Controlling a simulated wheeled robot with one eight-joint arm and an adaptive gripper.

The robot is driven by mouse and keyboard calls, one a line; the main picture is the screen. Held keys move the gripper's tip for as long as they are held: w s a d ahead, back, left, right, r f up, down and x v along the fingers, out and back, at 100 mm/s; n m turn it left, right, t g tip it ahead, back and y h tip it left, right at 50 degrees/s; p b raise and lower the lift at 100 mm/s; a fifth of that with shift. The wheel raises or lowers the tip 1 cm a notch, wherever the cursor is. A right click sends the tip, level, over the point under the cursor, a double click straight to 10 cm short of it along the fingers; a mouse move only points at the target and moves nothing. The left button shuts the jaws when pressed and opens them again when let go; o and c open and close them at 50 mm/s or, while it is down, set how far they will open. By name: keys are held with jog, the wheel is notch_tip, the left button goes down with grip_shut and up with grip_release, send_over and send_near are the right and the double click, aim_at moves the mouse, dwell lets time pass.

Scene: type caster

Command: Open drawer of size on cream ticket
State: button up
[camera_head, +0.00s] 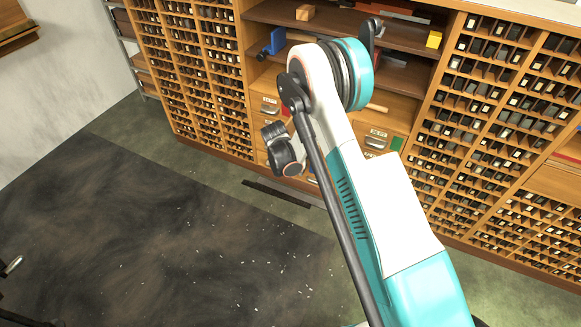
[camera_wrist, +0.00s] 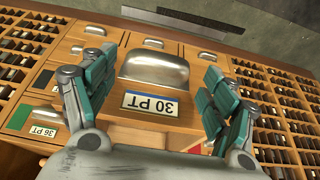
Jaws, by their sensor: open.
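A wooden drawer front (camera_wrist: 190,112) with a wide metal cup handle (camera_wrist: 153,68) and a white, blue-edged "30 PT" label (camera_wrist: 151,104) fills the middle of the wrist view, where the lettering appears upside down. My gripper (camera_wrist: 158,85) is open, with its teal-padded fingers on either side of the handle and label. I cannot tell whether the fingers touch the drawer or whether it stands slightly out. A "36 PT" label (camera_wrist: 44,131) is on another drawer at the left. In the head view my arm hides most of the drawers and the gripper's fingers. I cannot make out a cream ticket.
Cabinets with many small type compartments (camera_head: 490,110) flank the drawers. Shelves above hold a blue object (camera_head: 274,42), a yellow block (camera_head: 433,40) and a wooden block (camera_head: 305,12). A green card (camera_head: 396,143) is beside a right-hand drawer. A dark mat (camera_head: 160,230) covers open floor.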

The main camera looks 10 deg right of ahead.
jog(key=v, duration=0.8)
jog(key=shift+r, duration=0.4)
jog(key=shift+s, duration=0.1)
jog(key=s+d+r+n, duration=0.15)
jog(key=s+r, duration=0.25)
jog(key=r, duration=0.4)
jog(key=s+d+r+n+t+y, duration=0.15)
jog(key=s+r, duration=0.25)
jog(key=r, duration=0.4)
jog(key=s+d+r, duration=0.2)
jog(key=s+r, duration=0.2)
jog(key=r, duration=0.4)
jog(key=s+d+r+n+t, duration=0.1)
jog(key=s+d+r+n, duration=0.1)
jog(key=s, duration=0.9)
jog(key=s+d+r+n+t+y, duration=0.1)
jog(key=s+r, duration=0.4)
jog(key=s, duration=0.6)
jog(key=shift+s+d+n, duration=0.35)
jog(key=shift+d+n, duration=0.05)
jog(key=shift+n, duration=0.2)
